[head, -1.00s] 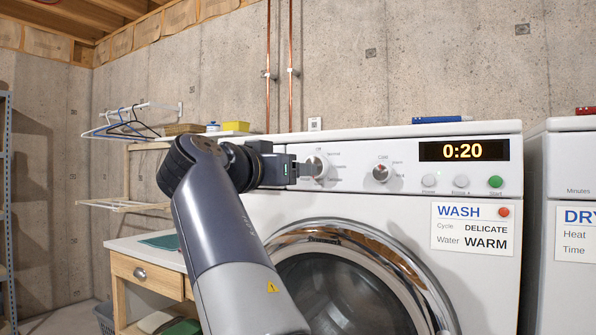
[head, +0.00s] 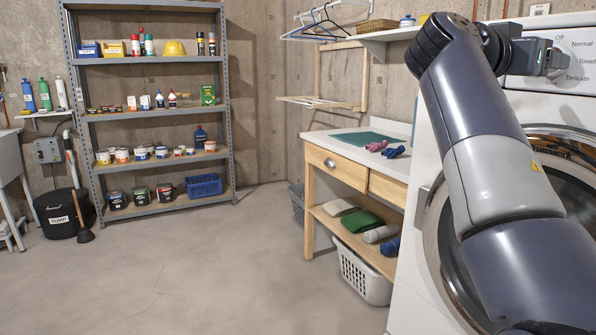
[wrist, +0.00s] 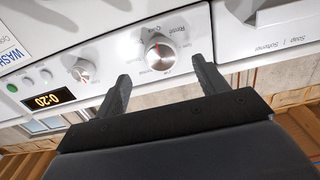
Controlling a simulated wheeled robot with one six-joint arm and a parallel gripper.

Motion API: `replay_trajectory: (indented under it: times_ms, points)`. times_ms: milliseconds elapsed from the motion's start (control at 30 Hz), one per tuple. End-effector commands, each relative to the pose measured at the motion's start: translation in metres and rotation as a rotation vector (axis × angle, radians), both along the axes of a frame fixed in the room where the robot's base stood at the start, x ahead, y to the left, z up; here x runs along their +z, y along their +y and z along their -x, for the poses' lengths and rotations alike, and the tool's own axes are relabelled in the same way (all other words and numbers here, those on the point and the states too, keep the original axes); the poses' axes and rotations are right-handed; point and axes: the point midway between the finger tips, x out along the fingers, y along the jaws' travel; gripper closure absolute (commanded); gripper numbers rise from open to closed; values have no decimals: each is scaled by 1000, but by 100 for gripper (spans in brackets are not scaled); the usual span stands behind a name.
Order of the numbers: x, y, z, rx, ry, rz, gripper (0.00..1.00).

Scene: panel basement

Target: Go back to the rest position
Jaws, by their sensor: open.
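My gripper (head: 556,60) is at the right of the head view, in front of the washer's control panel, at the end of my raised arm. In the wrist view my gripper (wrist: 160,85) has its two dark fingers spread apart with nothing between them. The washer (head: 433,180) stands at the right edge of the head view, partly hidden behind my arm. Its cycle knob (wrist: 160,52) shows just beyond the fingertips in the wrist view, apart from them. A second knob (wrist: 83,70) and the 0:20 display (wrist: 48,99) are to its left.
A wooden workbench (head: 335,165) stands left of the washer, with a laundry basket (head: 362,275) below. A metal shelf (head: 150,117) holds cans and bottles at the back. A black sump bin (head: 62,212) is at far left. The floor (head: 200,275) in front is clear.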

Motion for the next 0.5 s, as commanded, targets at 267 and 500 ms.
replay_trajectory:
  times_ms: [267,500]
  points:
    - [1,-41,-16,-3,1,0,31]
    - [1,-57,-23,-1,-1,1,31]
